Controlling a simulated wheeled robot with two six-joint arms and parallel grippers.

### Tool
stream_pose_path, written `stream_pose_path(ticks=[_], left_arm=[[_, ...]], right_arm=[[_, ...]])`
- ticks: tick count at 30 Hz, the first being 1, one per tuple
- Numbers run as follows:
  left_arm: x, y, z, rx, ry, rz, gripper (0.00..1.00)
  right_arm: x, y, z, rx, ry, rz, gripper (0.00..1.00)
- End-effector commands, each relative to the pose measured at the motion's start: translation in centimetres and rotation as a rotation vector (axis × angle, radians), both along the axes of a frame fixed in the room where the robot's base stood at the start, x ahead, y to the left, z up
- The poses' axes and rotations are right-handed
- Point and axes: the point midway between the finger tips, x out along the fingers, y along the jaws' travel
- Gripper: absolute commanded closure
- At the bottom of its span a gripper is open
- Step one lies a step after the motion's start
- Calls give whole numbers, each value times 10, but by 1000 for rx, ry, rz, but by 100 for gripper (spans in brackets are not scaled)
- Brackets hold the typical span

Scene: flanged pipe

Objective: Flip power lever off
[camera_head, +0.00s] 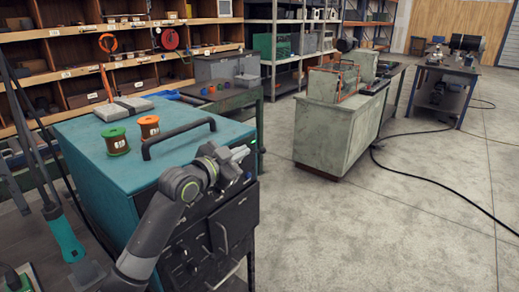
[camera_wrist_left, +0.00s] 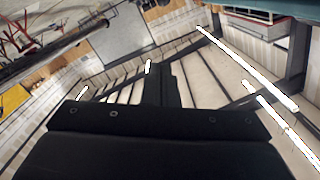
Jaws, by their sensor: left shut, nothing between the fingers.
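A teal cabinet (camera_head: 95,150) with a dark front panel (camera_head: 236,220) stands at the left in the head view. A thin grey lever-like handle (camera_head: 222,237) shows on that panel; I cannot tell whether it is the power lever, or its setting. My left gripper (camera_head: 240,154) is shut and empty at the upper part of the panel, close to the cabinet's right edge, above that handle. My forearm hides part of the panel. In the left wrist view the shut fingers (camera_wrist_left: 165,84) point toward a ceiling with bright lamps, with no lever visible. My right gripper is out of view.
A black bar handle (camera_head: 180,138) and green (camera_head: 116,140) and orange (camera_head: 149,127) spools are on the cabinet top. A small green light (camera_head: 253,142) glows by the gripper. A grey-green machine (camera_head: 335,125) stands farther right. Open concrete floor (camera_head: 370,230) lies at the right.

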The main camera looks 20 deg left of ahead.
Motion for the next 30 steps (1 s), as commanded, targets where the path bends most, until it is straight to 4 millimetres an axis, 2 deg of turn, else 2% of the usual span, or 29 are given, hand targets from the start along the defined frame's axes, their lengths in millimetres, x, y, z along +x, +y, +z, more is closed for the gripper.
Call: stream_pose_path(ticks=[5, 23, 30], left_arm=[[12, -4, 1, -3, 1, 0, 100], [94, -32, -3, -3, 1, -1, 100], [105, -20, -31, -1, 3, 0, 100]], right_arm=[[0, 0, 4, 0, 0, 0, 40], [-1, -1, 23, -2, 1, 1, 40], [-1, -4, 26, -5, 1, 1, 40]])
